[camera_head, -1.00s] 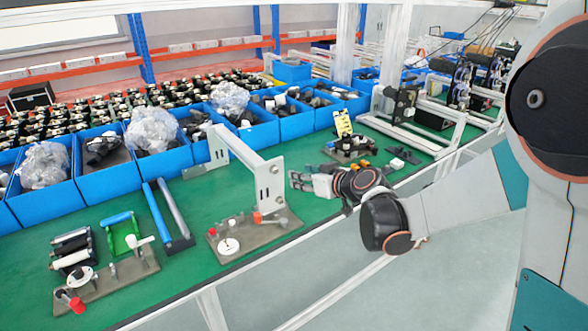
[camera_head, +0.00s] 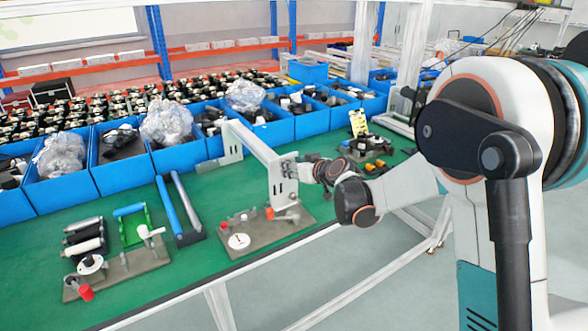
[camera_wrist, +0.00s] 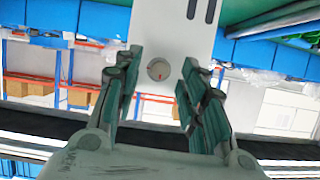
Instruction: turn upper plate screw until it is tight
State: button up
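The upper plate (camera_head: 284,181) is a light upright plate with slots, on the fixture at the bench's front edge. In the wrist view the plate (camera_wrist: 172,22) fills the upper middle. A round metallic screw head (camera_wrist: 158,69) with a small red mark sits on its lower part. My gripper (camera_wrist: 161,75) is open, with a dark green finger pair on each side of the screw and visible gaps to it. In the head view my gripper (camera_head: 304,168) is right beside the plate's right face.
The fixture's base plate (camera_head: 256,235) carries a white disc and red-tipped parts. Another fixture (camera_head: 122,268) lies left on the green bench. Blue bins (camera_head: 178,158) line the back. Open floor lies in front of the bench.

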grip_shut()
dwell(0.4)
jog(key=m+y+b, duration=0.2)
jog(key=m, duration=0.3)
jog(key=f+m+y+b, duration=0.1)
jog(key=m+y+b, duration=0.1)
jog(key=m, duration=0.3)
jog(key=d+m+y+b, duration=0.1)
jog(key=m+y+b, duration=0.1)
jog(key=m+y, duration=0.2)
jog(key=shift+w+f+m, duration=0.25)
jog(key=shift+w+m, duration=0.1)
jog(key=shift+m, duration=0.15)
dwell(0.5)
